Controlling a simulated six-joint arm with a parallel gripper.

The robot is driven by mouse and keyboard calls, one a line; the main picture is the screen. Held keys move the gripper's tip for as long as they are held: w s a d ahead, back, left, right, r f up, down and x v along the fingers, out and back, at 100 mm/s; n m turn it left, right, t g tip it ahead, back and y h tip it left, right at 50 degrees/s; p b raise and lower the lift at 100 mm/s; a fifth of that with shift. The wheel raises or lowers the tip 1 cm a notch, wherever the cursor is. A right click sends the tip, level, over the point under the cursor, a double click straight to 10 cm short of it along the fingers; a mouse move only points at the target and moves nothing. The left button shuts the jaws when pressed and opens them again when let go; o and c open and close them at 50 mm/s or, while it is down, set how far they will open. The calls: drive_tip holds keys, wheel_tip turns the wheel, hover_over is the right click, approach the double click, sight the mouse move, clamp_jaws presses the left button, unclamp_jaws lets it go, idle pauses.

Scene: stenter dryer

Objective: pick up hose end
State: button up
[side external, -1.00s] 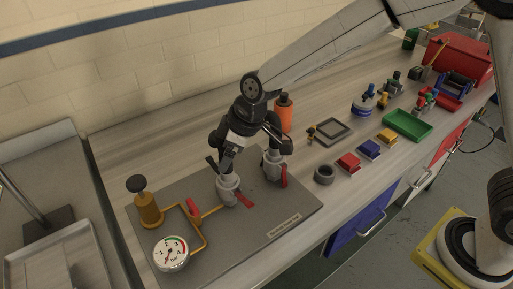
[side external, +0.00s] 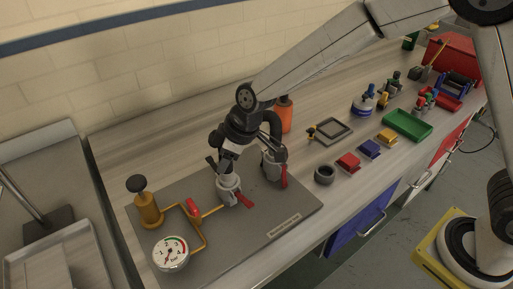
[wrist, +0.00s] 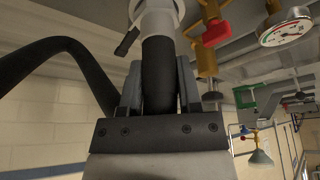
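The hose end is a black tube with a pale grey coupling. In the wrist view the black tube (wrist: 158,75) runs between my two fingers, with its coupling (wrist: 155,12) just beyond them. In the side view the coupling (side external: 229,189) sits upright at a fitting on the grey plate. My gripper (side external: 228,170) points down just above it; in the wrist view its fingers (wrist: 159,85) flank the tube closely on both sides. Whether they press on it cannot be told. The hose (side external: 273,122) arches to a second coupling (side external: 272,166) at the right.
The grey plate (side external: 290,207) carries red levers, a brass valve (side external: 149,207) and a pressure gauge (side external: 171,253). An orange bottle (side external: 285,115) stands behind. Small blocks, a black ring (side external: 325,174) and a green tray (side external: 408,125) lie to the right on the bench.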

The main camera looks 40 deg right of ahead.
clamp_jaws()
drive_tip(key=shift+r, duration=0.1)
drive_tip(key=shift+r, duration=0.45)
drive_tip(key=s+d+r, duration=0.5)
drive_tip(key=s+r, duration=0.7)
drive_tip(key=s, duration=0.1)
drive_tip(key=shift+d, duration=0.2)
idle(0.5)
